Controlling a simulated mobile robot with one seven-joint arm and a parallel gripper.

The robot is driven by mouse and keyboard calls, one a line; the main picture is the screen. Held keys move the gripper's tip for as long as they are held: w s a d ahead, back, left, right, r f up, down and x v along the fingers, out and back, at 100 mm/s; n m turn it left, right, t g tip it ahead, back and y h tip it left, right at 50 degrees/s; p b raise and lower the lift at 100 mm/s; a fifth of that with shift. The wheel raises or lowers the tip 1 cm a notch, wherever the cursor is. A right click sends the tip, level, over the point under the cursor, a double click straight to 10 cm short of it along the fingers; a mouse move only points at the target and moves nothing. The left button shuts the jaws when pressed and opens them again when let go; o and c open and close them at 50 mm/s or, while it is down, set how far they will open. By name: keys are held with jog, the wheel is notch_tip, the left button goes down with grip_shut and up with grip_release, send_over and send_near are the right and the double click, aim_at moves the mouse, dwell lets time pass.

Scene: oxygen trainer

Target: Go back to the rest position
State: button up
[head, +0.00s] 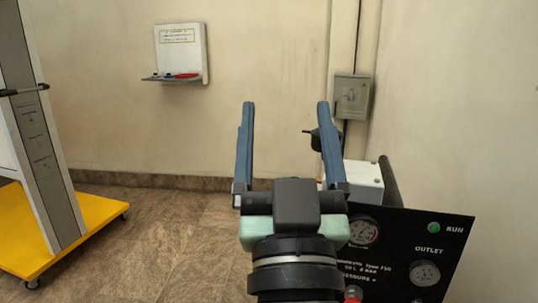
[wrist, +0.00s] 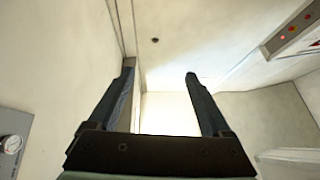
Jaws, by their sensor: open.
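My gripper (head: 284,110) is raised in the middle of the head view, its two blue fingers pointing up and spread wide apart. Nothing is between the fingers. In the wrist view my gripper (wrist: 158,76) is also open and empty, with only wall and bright background beyond it. The gripper touches nothing that I can see. My wrist hides part of the black panel behind it.
A black panel (head: 400,245) with gauges and a green lamp stands close at lower right. A wall shelf (head: 175,78) holds small items at back left. A yellow wheeled base (head: 70,240) stands at left. A grey box (head: 352,97) hangs on the wall. The middle floor is clear.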

jog(key=s+a+r+t+p, duration=0.2)
jog(key=s+r, duration=0.7)
jog(key=r, duration=0.4)
notch_tip(320, 180, up, 36)
jog(key=p, duration=3.6)
jog(key=shift+w+f, duration=0.25)
jog(key=shift+w, duration=0.15)
